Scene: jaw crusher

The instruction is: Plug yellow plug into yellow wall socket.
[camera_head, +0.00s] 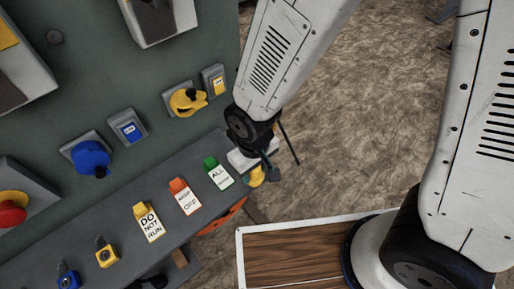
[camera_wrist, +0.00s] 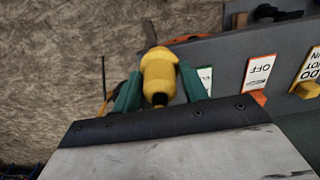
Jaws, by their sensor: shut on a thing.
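The yellow plug (camera_wrist: 158,77) sits between the two green fingers of my gripper (camera_wrist: 158,90), which is shut on it. In the head view the plug (camera_head: 256,177) shows as a small yellow shape below my wrist, just off the shelf's right end. My gripper (camera_head: 266,172) is partly hidden there by the wrist. The yellow wall socket appears to be the round yellow fitting (camera_head: 183,101) on a grey plate on the green panel, up and left of my gripper. It has a dark part on its front. The plug is well apart from it. The socket is not seen in the wrist view.
A grey shelf (camera_head: 190,163) below the panel holds green, orange and yellow tags and padlocks. A blue fitting (camera_head: 92,158) and a red button (camera_head: 10,211) are further left on the panel. An orange object (camera_head: 224,218) hangs under the shelf. Brown floor lies open at right.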

